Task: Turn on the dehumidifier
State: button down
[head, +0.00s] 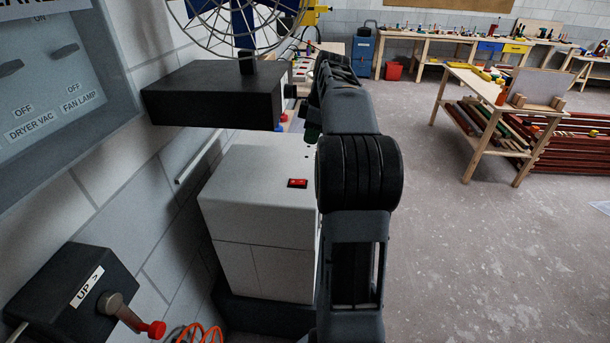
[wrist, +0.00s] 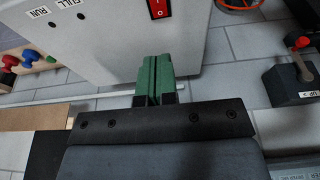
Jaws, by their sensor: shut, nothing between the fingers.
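The dehumidifier looks to be the white box (head: 255,185) left of my arm in the head view. A red rocker switch (head: 297,183) sits on its top near the right edge. In the wrist view the white box (wrist: 110,40) fills the upper middle, with the red switch (wrist: 159,9) at the top edge, marked I and 0, and RUN and FULL labels at upper left. Which way the rocker is pressed I cannot tell. My gripper (wrist: 153,62) has green fingers, shut and empty, in front of the box, below the switch in the picture. In the head view my arm mostly hides the gripper.
A black block (head: 215,95) carrying a wire-caged fan (head: 245,20) overhangs behind the box. A wall panel (head: 60,75) with switches is at left. A dark lever box (head: 75,295) with a red-tipped lever is at lower left. Open floor (head: 470,260) lies right.

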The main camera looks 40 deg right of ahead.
aim_at(302, 182)
jog(key=shift+f, duration=0.1)
jog(key=x, duration=1.2)
jog(key=shift+s+d+f, duration=0.25)
jog(key=shift+s+d, duration=0.1)
jog(key=shift+s, duration=0.05)
jog(key=shift+f, duration=0.7)
jog(key=shift+f, duration=0.1)
